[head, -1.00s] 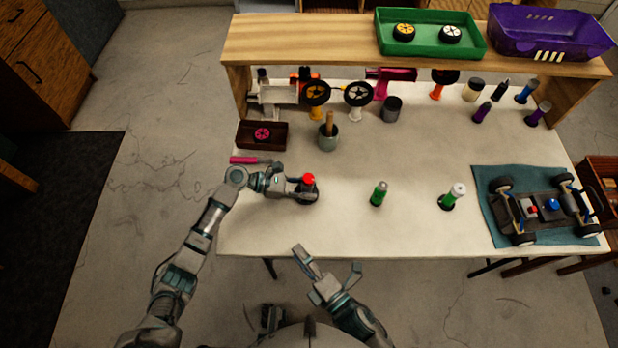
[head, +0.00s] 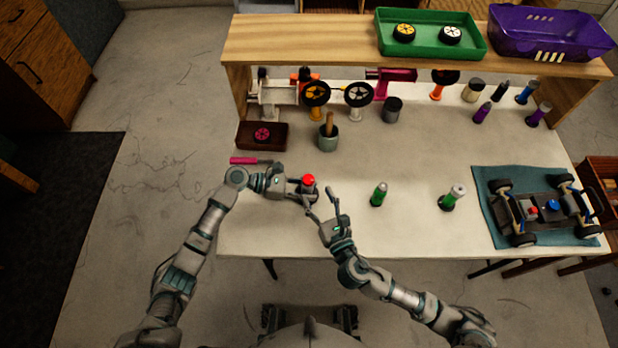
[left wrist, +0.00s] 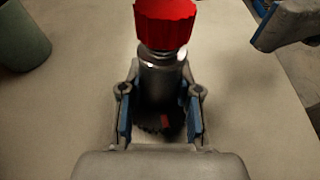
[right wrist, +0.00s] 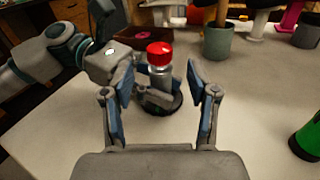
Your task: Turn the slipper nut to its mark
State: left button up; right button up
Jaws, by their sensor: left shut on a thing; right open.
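The slipper nut appears as a red knurled cap (head: 308,180) on top of a short silver post. The red cap (left wrist: 165,22) and the silver post (left wrist: 161,75) fill the middle of the left wrist view, with a dark toothed gear and a small red mark low on it. My left gripper (head: 297,190) is shut around the post below the cap; its fingers flank the post. My right gripper (head: 320,202) is open and empty, just right of and nearer than the nut. In the right wrist view the red cap (right wrist: 160,53) lies beyond and between the open fingers.
A pink-handled tool (head: 250,160) lies behind my left gripper. A grey cup (head: 328,138) and a brown tray (head: 262,136) stand behind. Two green bottles (head: 379,194) (head: 453,197) stand to the right, then the car chassis (head: 540,208) on a teal mat. The front middle is clear.

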aim_at(311, 184)
jog(key=x, duration=0.6)
jog(key=shift+w+a, duration=0.15)
jog(key=shift+w, duration=0.05)
grip_shut()
